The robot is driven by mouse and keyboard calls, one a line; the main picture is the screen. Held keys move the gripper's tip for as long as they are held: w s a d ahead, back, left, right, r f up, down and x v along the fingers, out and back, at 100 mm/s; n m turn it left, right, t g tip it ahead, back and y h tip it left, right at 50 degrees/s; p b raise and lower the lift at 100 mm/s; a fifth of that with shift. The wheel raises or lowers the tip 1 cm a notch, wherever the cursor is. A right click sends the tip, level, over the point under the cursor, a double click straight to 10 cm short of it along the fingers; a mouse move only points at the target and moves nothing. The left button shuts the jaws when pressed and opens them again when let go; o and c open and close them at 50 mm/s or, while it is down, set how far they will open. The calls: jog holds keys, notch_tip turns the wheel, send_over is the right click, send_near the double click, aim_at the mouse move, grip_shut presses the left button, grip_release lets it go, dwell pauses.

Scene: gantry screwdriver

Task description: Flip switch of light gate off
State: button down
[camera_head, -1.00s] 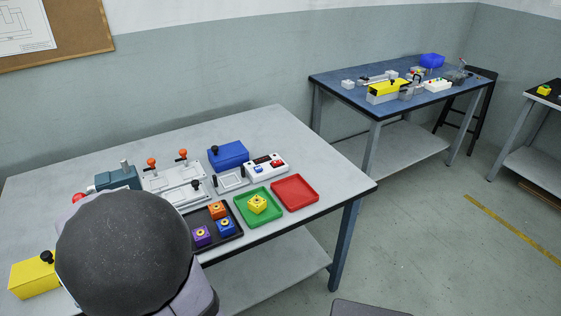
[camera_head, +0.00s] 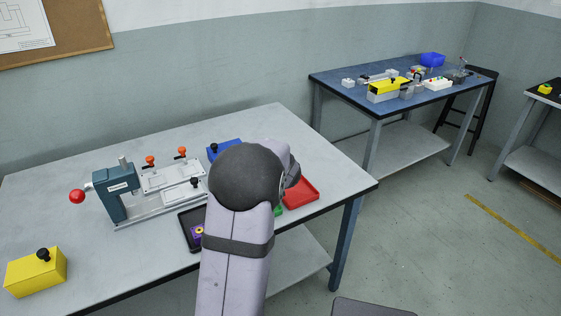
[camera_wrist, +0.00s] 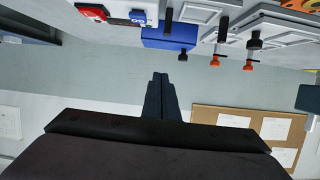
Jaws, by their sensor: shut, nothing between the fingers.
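In the wrist view, which is upside down, my gripper (camera_wrist: 160,78) is shut with nothing between its fingers. In the head view my arm hides this box and my gripper.
A blue box (camera_wrist: 170,38) with a black knob is beside the white box. A teal press (camera_head: 118,200) and a fixture with orange clamps (camera_head: 165,175) stand left of my arm. A red tray (camera_head: 300,193) is right of it. A yellow box (camera_head: 36,272) sits front left.

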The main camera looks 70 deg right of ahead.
jog(key=s+d+f+t, duration=0.1)
jog(key=s, duration=1.5)
jog(key=shift+d+m+b, duration=0.15)
jog(key=shift+m+b, duration=0.15)
jog(key=shift+m, duration=0.1)
jog(key=shift+w+d, duration=0.1)
jog(key=shift+w, duration=0.05)
jog(key=x, duration=0.3)
jog(key=f+x, duration=0.1)
jog(key=x, duration=0.6)
jog(key=shift+w+a+f, duration=0.1)
jog(key=shift+a+f, duration=0.1)
jog(key=shift+f, duration=0.25)
jog(key=shift+w+a+f, duration=0.1)
jog(key=shift+f, duration=0.8)
jog(key=shift+f+b, duration=0.1)
jog(key=shift+b, duration=0.25)
